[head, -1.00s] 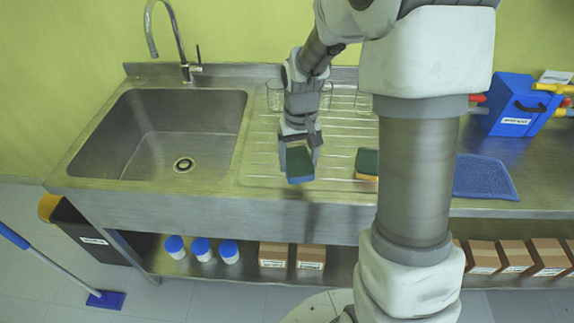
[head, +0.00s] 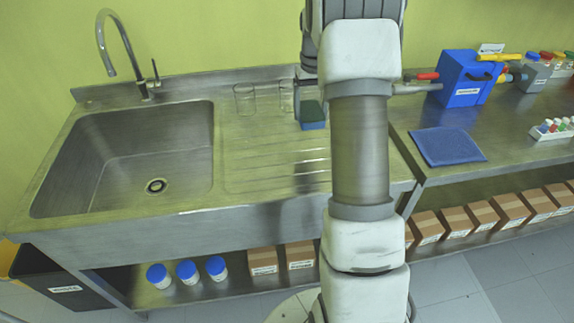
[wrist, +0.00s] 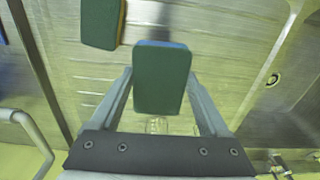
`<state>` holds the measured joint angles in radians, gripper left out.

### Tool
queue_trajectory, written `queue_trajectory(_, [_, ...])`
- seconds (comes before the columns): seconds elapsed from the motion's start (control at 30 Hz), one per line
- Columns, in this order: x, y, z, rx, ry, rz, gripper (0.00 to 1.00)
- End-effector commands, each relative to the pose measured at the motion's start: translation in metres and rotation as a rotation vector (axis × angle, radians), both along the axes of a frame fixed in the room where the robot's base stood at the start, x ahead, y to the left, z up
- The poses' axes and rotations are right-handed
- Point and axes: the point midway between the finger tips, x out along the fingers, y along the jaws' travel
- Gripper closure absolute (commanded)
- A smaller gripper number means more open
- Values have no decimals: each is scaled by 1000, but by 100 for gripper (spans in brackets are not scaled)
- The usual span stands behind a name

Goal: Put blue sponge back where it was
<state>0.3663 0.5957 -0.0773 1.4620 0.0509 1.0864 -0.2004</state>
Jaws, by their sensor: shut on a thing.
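My gripper (wrist: 160,76) is shut on the blue sponge (wrist: 163,88), whose green face fills the space between the fingers in the wrist view; a blue edge shows at its far end. In the head view the blue sponge (head: 313,115) hangs below my gripper, over the back of the ribbed drainboard, with the fingers mostly hidden by my arm. I cannot tell its exact height. A second sponge (wrist: 101,22), green with a yellow-orange edge, lies on the steel at the upper left of the wrist view. In the head view my arm hides it.
Glass beakers (head: 244,98) stand at the back of the drainboard, close to my gripper. The sink (head: 130,160) is to the left. A blue mat (head: 447,146) and a blue box (head: 466,80) are on the right-hand counter. The drainboard's (head: 265,170) front is clear.

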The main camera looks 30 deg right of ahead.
Motion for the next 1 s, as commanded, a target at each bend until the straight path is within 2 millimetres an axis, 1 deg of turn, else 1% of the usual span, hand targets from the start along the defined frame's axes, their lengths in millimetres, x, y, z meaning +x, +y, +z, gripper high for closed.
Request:
queue_trajectory(0.03, [1,-14,1,-1,-2,-14,73])
queue_trajectory(0.1, [0,-24,3,-2,0,-22,73])
queue_trajectory(0.2, [-1,-26,2,-1,1,-25,73])
queue_trajectory(0.27, [-3,-18,-2,0,2,-24,73])
queue_trajectory(0.6, [-23,54,-47,0,2,-23,73])
queue_trajectory(0.7, [-28,69,-57,0,2,-24,73])
queue_trajectory(0.83, [-30,80,-63,-2,2,-26,73])
queue_trajectory(0.93, [-31,82,-67,-2,1,-26,73])
queue_trajectory(1.0, [-31,82,-74,-1,2,-27,73])
